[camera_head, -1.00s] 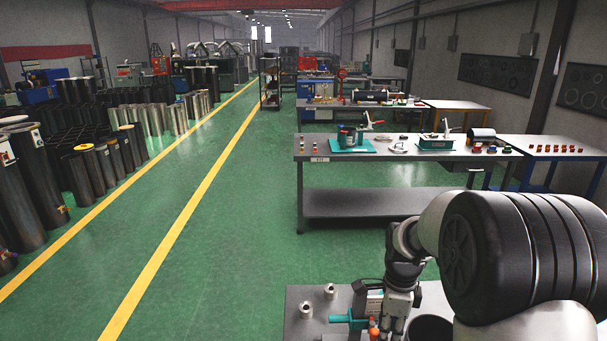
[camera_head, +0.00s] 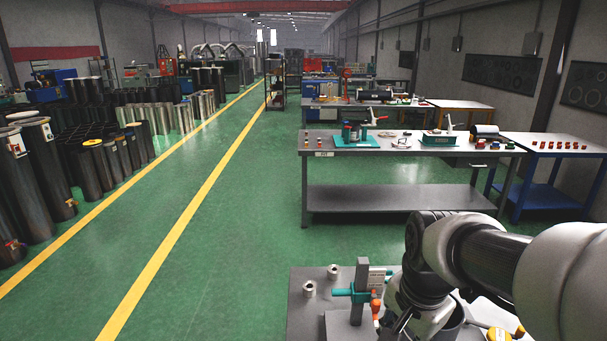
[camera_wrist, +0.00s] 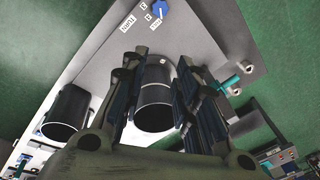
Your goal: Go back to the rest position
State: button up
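My gripper (camera_wrist: 161,66) shows in the wrist view with its two dark fingers spread apart. A grey hollow cylinder (camera_wrist: 155,95) appears between the fingers; I see no finger closed on it, and its distance is hard to judge. A second, wider dark hollow cylinder (camera_wrist: 66,113) stands to the left. In the head view my gripper (camera_head: 393,326) is at the bottom, over the near workbench (camera_head: 300,318), partly cut off by the frame edge. Two small flanged metal cylinders (camera_head: 333,271) (camera_head: 309,289) stand on the bench's left side.
A grey and teal fixture with an orange knob (camera_head: 362,292) stands on the near bench close to my gripper. A blue knob (camera_wrist: 160,9) sits near a bench corner. A long grey workbench (camera_head: 400,150) with tools stands ahead. The green floor left of the benches is clear.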

jog(key=s+a+f+n+t+b, duration=0.1)
jog(key=s+f+n+b, duration=0.1)
jog(key=s+n, duration=0.3)
jog(key=s+a+f+n+t+b, duration=0.1)
jog(key=s+n+b, duration=0.2)
jog(key=s+n, duration=0.3)
jog(key=s, duration=0.4)
jog(key=shift+a+f+b, duration=0.25)
jog(key=shift+f+b, duration=0.1)
